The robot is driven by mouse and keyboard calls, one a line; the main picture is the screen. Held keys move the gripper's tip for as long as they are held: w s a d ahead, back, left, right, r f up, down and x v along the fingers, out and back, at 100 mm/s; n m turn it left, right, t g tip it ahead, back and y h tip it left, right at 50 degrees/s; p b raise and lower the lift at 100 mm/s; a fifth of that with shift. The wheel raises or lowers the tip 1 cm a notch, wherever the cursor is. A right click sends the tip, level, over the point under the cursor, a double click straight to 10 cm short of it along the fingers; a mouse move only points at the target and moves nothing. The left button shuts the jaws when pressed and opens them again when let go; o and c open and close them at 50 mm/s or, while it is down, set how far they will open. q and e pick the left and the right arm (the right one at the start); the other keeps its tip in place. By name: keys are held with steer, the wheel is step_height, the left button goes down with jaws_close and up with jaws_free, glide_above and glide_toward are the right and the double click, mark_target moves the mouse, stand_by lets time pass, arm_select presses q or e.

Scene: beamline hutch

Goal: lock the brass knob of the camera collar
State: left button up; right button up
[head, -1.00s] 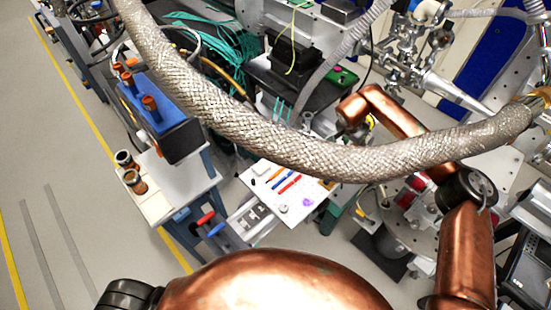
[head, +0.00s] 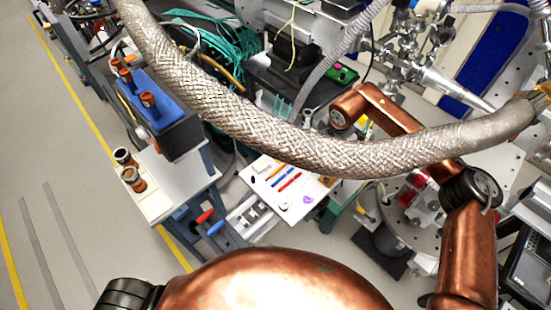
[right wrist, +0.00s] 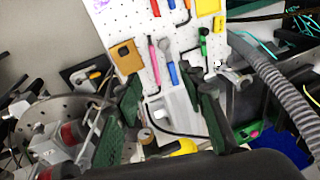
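In the right wrist view my right gripper (right wrist: 163,112) shows as two dark fingers with green inner pads. They stand well apart, and the gripper is open. My left gripper is out of view.
A thick braided hose (head: 290,142) sags across the head view. A white pegboard with tools (head: 287,182) also shows in the wrist view (right wrist: 172,65). A grey corrugated hose (right wrist: 280,90) runs at right there.

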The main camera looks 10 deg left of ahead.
steer(key=s+a+m+g+y, duration=0.1)
steer(key=s+a+y, duration=0.3)
steer(key=a, duration=0.3)
steer(key=s+a+m+g+y, duration=0.1)
steer(key=s+a+y, duration=0.3)
steer(key=a, duration=0.4)
steer(key=shift+s+a+r+m, duration=0.25)
steer(key=shift+s+r+m, duration=0.2)
steer(key=shift+s+m, duration=0.25)
